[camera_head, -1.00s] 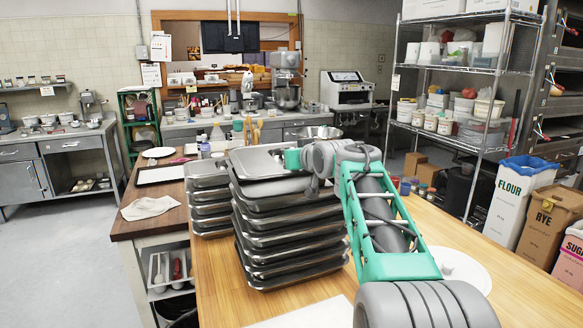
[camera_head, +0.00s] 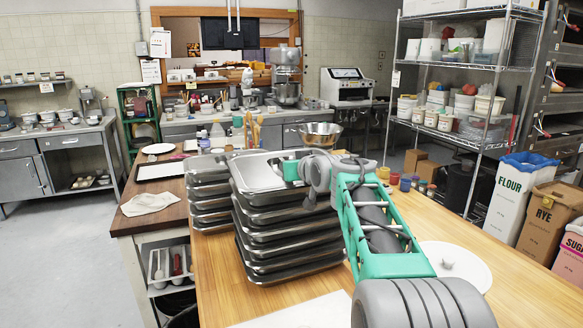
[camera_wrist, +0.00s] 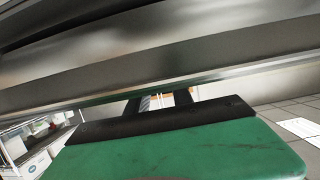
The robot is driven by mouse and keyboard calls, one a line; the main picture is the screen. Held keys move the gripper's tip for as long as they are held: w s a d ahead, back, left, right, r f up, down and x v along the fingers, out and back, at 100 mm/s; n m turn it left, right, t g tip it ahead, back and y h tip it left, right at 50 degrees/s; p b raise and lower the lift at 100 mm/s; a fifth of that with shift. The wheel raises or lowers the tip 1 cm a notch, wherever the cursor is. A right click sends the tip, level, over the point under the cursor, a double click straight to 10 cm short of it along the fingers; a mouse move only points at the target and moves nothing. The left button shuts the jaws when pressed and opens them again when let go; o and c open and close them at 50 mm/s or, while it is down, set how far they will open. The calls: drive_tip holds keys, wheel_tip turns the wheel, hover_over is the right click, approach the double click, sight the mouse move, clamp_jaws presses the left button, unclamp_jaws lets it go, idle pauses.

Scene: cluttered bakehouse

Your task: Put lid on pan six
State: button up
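Two stacks of grey metal pans stand on the wooden bench, a left stack (camera_head: 208,203) and a taller front stack (camera_head: 290,250). A flat grey lid (camera_head: 257,173) lies at the top of the front stack; I cannot tell whether it is fully seated. My green gripper (camera_head: 291,170) is at the lid's right part, its fingertips hidden in the head view. In the wrist view two dark fingers (camera_wrist: 164,101) stand apart under a broad metal sheet (camera_wrist: 150,50), their tips hidden by its edge. No numbers are readable on the pans, so I cannot tell which is pan six.
A white plate (camera_head: 462,262) lies on the bench right of my arm. A steel bowl (camera_head: 319,133) and small coloured jars (camera_head: 405,182) stand behind. A white sheet (camera_head: 305,312) is at the front edge. A cloth (camera_head: 150,203) lies on the left.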

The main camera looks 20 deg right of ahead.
drive_tip(key=shift+o, duration=0.3)
drive_tip(key=shift+r, duration=0.2)
drive_tip(key=b+v, duration=0.2)
drive_tip(key=v, duration=1)
drive_tip(key=shift+r, duration=0.2)
